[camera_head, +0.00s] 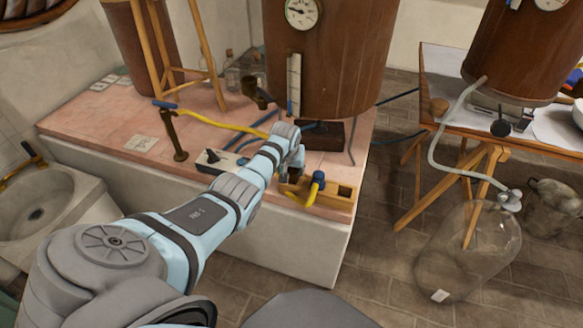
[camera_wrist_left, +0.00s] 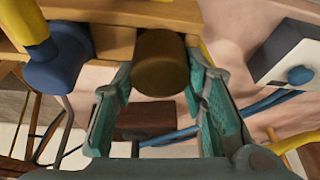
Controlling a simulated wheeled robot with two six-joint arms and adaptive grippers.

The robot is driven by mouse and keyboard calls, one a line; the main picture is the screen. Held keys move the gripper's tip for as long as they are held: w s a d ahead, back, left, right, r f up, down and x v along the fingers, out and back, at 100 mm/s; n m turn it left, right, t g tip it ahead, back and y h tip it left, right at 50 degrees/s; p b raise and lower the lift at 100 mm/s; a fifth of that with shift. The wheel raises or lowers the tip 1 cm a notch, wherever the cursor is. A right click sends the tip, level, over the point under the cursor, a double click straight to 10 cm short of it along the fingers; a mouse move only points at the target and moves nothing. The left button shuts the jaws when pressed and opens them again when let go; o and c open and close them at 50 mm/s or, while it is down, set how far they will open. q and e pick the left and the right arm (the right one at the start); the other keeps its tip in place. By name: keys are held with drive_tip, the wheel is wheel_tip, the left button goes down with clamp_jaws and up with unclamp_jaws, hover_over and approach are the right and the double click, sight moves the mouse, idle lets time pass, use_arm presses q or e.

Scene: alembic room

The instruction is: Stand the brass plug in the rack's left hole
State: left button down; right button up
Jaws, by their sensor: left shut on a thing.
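The brass plug (camera_wrist_left: 160,62) is a dull brown-gold cylinder between the fingers of my left gripper (camera_wrist_left: 160,105) in the left wrist view. The gripper is shut on it. In the head view my left gripper (camera_head: 291,164) is at the left end of the wooden rack (camera_head: 338,199), and the arm largely hides that end and the plug. The rack also shows in the left wrist view (camera_wrist_left: 120,12), where the plug overlaps its edge. I cannot tell whether the plug is inside the left hole or above it. My right gripper is not in view.
A blue plug (camera_head: 318,178) on a yellow hose stands at the rack, right of my gripper. A white box with a blue knob (camera_head: 222,160) lies to the left. A large brown barrel (camera_head: 330,60) rises behind. The rack is near the pink platform's right front edge.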

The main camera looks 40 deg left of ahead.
sight(292, 169)
use_arm(q)
drive_tip(key=shift+f, duration=0.1)
idle(0.6)
drive_tip(key=c, duration=0.9)
unclamp_jaws()
wheel_tip(292, 169, up, 7)
drive_tip(key=p, duration=0.7)
drive_tip(key=shift+p, duration=0.3)
